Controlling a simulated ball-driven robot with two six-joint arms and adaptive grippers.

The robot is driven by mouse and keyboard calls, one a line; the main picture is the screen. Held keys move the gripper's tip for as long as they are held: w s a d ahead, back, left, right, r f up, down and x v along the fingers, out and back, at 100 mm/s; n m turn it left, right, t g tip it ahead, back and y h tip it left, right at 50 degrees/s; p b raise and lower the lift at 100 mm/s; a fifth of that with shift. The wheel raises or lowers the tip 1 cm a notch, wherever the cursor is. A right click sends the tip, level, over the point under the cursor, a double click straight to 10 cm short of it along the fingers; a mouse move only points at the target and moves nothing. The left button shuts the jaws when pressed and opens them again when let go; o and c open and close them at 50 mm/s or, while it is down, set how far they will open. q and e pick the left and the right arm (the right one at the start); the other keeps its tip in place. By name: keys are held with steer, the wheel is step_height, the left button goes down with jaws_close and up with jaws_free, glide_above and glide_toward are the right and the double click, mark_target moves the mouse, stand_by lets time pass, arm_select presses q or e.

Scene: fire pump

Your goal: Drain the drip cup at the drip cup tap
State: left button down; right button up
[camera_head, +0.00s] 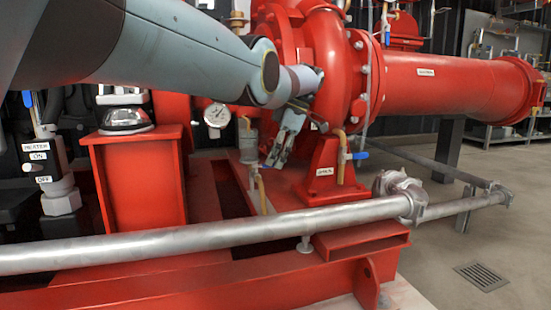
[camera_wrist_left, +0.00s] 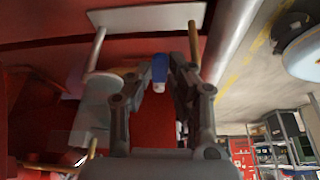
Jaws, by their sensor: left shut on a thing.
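The drip cup (camera_head: 248,142) is a small grey cylinder beside the red pump, with a brass drain pipe (camera_head: 262,192) below it. My left gripper (camera_head: 273,160) reaches down just to the right of the cup. In the left wrist view the cup (camera_wrist_left: 93,112) is a pale cylinder left of my fingers. The blue tap lever (camera_wrist_left: 159,70) with a whitish end lies between the fingertips, and my left gripper (camera_wrist_left: 160,78) is shut on it. In the head view the gripper hides the lever. My right gripper is not in view.
A silver pipe (camera_head: 200,237) runs across the front, over the red base frame. A pressure gauge (camera_head: 216,115) is left of the cup. Another blue-handled valve (camera_head: 355,155) is on the right. A heater switch (camera_head: 42,152) is far left. The floor at right is open.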

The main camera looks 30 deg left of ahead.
arm_select(q)
steer(key=c, duration=1.2)
jaws_free()
steer(key=shift+c, duration=0.2)
